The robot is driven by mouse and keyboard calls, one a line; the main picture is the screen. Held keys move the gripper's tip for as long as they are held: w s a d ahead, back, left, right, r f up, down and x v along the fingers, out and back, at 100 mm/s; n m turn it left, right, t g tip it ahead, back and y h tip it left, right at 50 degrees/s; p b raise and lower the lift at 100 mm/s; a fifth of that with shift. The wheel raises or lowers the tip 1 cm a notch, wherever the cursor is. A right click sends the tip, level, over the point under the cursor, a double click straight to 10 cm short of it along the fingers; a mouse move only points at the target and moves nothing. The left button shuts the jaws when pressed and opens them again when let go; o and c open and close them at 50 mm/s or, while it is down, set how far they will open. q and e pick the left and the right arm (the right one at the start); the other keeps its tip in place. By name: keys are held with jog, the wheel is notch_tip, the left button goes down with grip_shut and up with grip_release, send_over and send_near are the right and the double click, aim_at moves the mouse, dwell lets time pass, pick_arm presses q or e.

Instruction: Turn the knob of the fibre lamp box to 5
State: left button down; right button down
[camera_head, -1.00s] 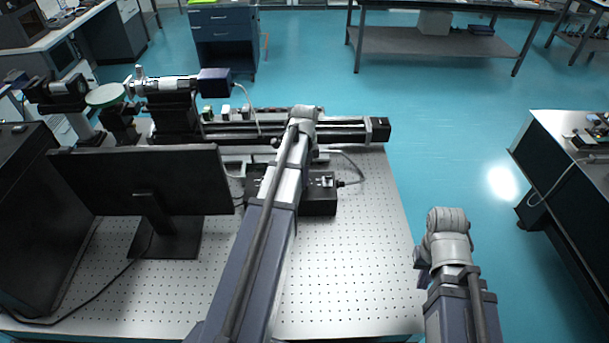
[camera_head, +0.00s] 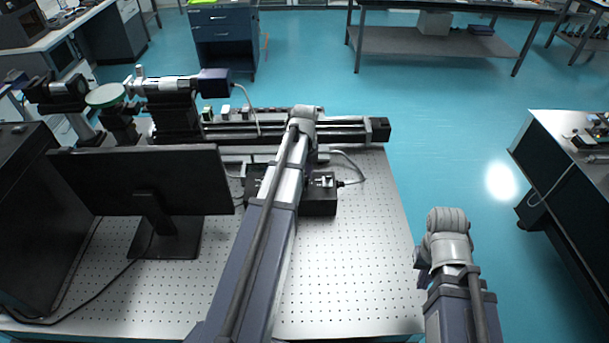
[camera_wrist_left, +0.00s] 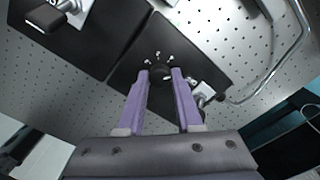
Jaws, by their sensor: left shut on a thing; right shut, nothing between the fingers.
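The fibre lamp box (camera_head: 318,205) is a black box on the perforated table, partly hidden behind my left arm in the head view. In the left wrist view the black box (camera_wrist_left: 205,72) shows its face with small white marks (camera_wrist_left: 158,56) around a dark round knob (camera_wrist_left: 159,72). My left gripper (camera_wrist_left: 160,77) has its two purple fingers on either side of the knob, shut on it. The marks are too small to read. My right arm's wrist (camera_head: 447,235) is right of the table; its fingers are hidden.
A monitor (camera_head: 140,180) stands left of my left arm. An optical rail (camera_head: 340,130) runs behind the lamp box. A grey cable (camera_head: 352,165) curves from the box's right side. The perforated table top (camera_head: 350,270) is clear at the front right.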

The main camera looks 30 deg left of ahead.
aim_at(305, 178)
pick_arm(q)
jog(key=shift+m, duration=0.9)
jog(key=c, duration=0.6)
grip_release()
jog(key=shift+r, duration=0.2)
notch_tip(305, 178, up, 8)
jog(key=p, duration=0.8)
jog(key=shift+f, duration=0.2)
jog(key=shift+f, duration=0.1)
